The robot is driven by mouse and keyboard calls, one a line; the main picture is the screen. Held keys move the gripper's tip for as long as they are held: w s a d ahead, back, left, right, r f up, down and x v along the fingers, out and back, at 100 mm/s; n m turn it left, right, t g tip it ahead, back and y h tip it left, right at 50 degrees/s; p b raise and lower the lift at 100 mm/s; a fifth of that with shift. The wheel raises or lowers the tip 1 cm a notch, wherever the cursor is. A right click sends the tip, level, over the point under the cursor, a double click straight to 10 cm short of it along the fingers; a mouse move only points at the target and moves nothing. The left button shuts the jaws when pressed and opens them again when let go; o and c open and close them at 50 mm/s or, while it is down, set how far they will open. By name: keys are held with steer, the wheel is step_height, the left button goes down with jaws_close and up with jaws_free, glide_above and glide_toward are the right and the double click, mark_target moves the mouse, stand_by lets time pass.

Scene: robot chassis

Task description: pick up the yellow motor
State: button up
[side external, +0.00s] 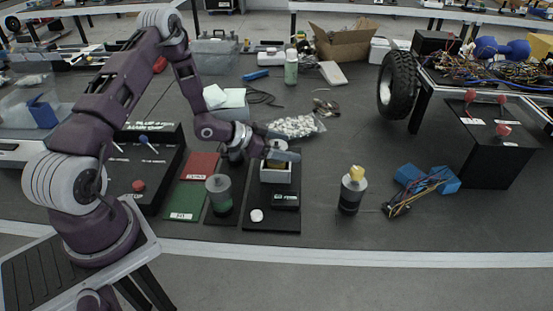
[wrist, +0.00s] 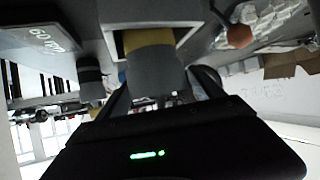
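A yellow and grey cylinder, which looks like the yellow motor (wrist: 152,62), stands in a square opening in the wrist view. In the side view a bit of yellow (side external: 277,153) shows at my gripper (side external: 284,154), just above a white square holder (side external: 276,174). The holder also shows around the motor in the wrist view (wrist: 108,40). My dark fingers lie on both sides of the motor's grey end; whether they touch it I cannot tell. Another dark cylinder with a yellow top (side external: 353,190) stands upright on the table to the right.
A grey-topped cylinder (side external: 219,195) stands left of the holder, beside red (side external: 199,166) and green (side external: 184,204) plates. A black control box (side external: 145,165) is further left. Blue parts with wires (side external: 428,182) and a wheeled chassis (side external: 440,90) are at right. The table's front strip is clear.

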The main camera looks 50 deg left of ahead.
jaws_close()
steer(key=shift+r, duration=0.1)
